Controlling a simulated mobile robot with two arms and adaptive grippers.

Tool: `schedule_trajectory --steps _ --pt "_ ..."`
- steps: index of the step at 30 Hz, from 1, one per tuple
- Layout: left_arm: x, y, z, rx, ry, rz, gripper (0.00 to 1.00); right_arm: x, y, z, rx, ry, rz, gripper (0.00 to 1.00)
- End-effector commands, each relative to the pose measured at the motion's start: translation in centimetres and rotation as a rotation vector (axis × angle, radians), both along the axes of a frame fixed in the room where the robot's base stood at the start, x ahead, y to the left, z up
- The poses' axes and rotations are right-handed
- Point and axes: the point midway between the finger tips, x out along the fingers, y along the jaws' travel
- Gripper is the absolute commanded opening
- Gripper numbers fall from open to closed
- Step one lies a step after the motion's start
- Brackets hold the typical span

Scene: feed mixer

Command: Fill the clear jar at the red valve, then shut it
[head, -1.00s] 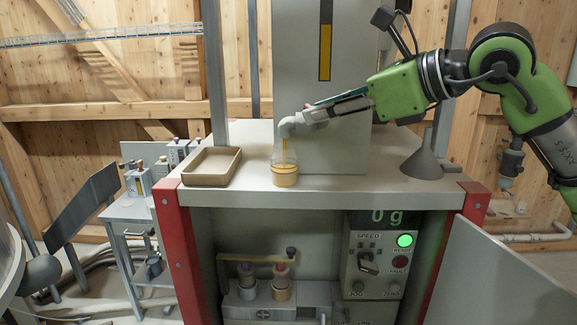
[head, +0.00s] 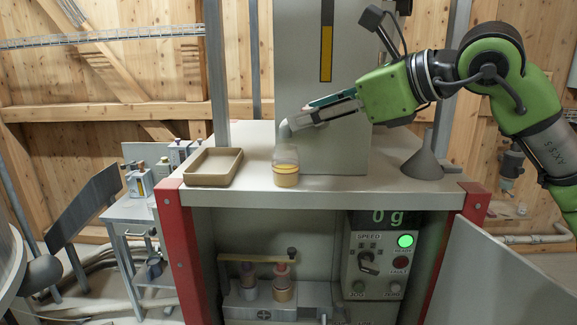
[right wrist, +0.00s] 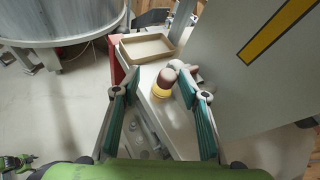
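The clear jar (head: 286,170) stands upright on the counter under the grey spout (head: 284,131), with yellow-orange material in its lower part. No stream falls from the spout. The jar also shows between my fingers in the right wrist view (right wrist: 162,88). My right gripper (head: 312,114) is beside the spout, above and right of the jar. Its fingers are apart in the right wrist view (right wrist: 157,78), with nothing clearly held. The valve's red handle cannot be made out; my fingers cover part of the pipe. My left gripper is out of view.
A tan tray (head: 213,167) lies left of the jar. A grey funnel (head: 424,162) stands at the counter's right. The control panel (head: 383,262) below shows a lit green light and "0 g". An open door panel (head: 490,280) is at lower right.

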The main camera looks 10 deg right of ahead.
Motion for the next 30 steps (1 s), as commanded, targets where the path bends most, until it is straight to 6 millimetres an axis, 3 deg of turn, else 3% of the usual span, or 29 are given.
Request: schedule_trajectory --steps 20,30 --pt "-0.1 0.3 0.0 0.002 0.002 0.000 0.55 -0.2 -0.2 0.2 0.003 -0.002 0.000 0.37" --pt "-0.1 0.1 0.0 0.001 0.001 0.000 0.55 -4.9 -4.0 2.6 0.005 -0.006 -0.006 0.37"
